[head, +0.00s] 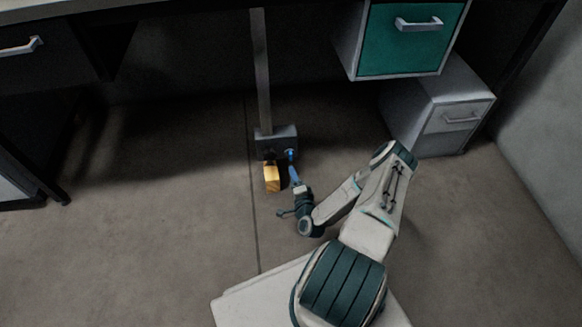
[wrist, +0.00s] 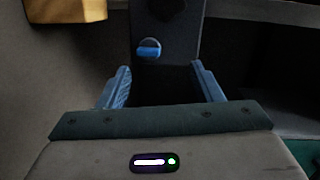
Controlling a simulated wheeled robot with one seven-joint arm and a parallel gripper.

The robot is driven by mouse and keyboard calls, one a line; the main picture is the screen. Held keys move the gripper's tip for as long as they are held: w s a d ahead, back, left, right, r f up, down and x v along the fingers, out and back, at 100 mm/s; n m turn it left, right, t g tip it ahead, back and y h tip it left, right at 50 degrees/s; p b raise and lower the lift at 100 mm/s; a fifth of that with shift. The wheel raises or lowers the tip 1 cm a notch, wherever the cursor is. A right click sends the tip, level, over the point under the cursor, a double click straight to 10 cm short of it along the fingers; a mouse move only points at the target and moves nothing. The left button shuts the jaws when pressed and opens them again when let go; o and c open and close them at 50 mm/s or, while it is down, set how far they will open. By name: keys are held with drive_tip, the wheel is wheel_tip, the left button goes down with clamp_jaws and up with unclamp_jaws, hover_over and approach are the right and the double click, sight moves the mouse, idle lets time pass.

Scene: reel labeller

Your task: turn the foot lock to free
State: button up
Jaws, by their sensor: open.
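The foot lock appears as a small blue knob on the front of a grey box (head: 276,140) at the foot of a post. In the wrist view the blue knob (wrist: 149,48) shows a raised bar lying roughly level, on a grey face straight ahead. My gripper (wrist: 163,84) is open and empty, its two blue fingers apart, with the knob beyond and between them. In the head view my gripper (head: 292,170) is just in front of the knob and hides part of it. I cannot read any lock marking.
A yellow pedal-like block (head: 272,178) juts from the grey box, left of my gripper; it also shows at the wrist view's upper left (wrist: 66,10). A green-fronted drawer (head: 412,38) and a grey cabinet (head: 438,105) stand to the right. The floor at left is clear.

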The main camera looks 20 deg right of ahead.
sight(291, 158)
drive_tip(key=w+d+f+m+b, duration=0.1)
drive_tip(key=w+b, duration=0.1)
drive_tip(key=w, duration=0.1)
drive_tip(key=w+d+f+h+b, duration=0.1)
drive_tip(key=w+b, duration=0.1)
drive_tip(key=w, duration=0.1)
drive_tip(key=w+d+f+m+h+b, duration=0.1)
drive_tip(key=w+b, duration=0.1)
drive_tip(key=w, duration=0.1)
drive_tip(key=shift+w+d+f+m, duration=0.15)
drive_tip(key=shift+w+d+m, duration=0.1)
drive_tip(key=shift+w+m, duration=0.1)
drive_tip(key=shift+w+d, duration=0.2)
drive_tip(key=shift+w, duration=0.5)
drive_tip(key=c, duration=1)
